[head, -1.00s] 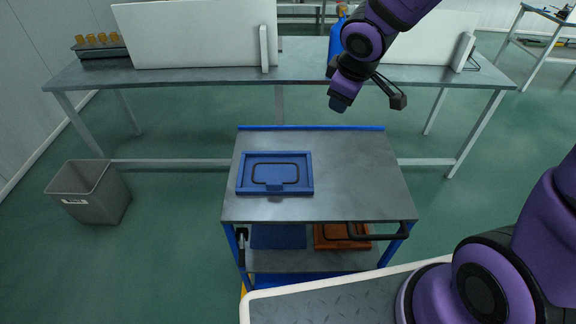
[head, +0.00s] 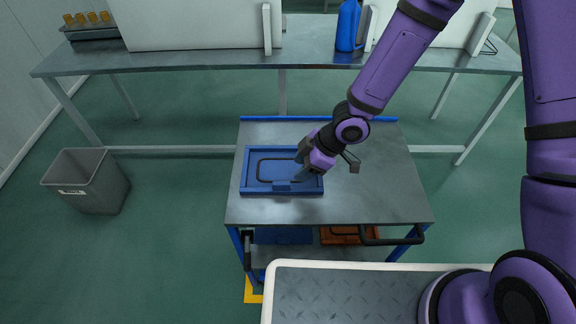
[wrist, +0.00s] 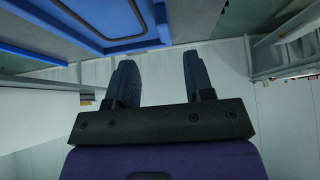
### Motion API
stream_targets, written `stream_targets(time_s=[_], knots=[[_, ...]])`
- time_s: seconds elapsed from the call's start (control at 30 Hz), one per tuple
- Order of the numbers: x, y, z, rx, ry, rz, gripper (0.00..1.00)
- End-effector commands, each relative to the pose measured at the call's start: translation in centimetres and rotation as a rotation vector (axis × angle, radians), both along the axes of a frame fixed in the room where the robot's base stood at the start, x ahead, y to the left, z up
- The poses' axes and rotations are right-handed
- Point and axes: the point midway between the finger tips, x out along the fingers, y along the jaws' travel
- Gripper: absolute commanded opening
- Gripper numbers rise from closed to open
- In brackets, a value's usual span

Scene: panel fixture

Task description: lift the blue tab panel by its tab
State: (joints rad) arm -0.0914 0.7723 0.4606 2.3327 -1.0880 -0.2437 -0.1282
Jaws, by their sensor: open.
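The blue tab panel (head: 262,157) lies flat on the grey cart top, with a raised rim and a dark rounded outline on its face. Its small blue tab (head: 282,187) is at the middle of the near edge. My gripper (head: 299,166) is over the right part of the panel, behind and to the right of the tab. In the wrist view my gripper (wrist: 158,76) is open, its two dark fingers apart with nothing between them. The panel's edge (wrist: 120,46) shows there at the upper left. The gap between fingers and panel is hard to judge.
The cart top (head: 380,195) is clear right of the panel. Another blue panel (head: 283,235) and an orange panel (head: 345,235) lie on its lower shelf. A workbench (head: 200,62) with white boards and a blue bottle (head: 347,25) stands behind. A grey bin (head: 88,182) is at left.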

Motion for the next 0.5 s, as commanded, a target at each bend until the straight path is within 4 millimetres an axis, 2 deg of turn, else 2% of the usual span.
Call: stream_targets(time_s=[0.5], knots=[[-0.4, 2.8, -4.2, 0.003, 0.004, 0.006, 0.48]])
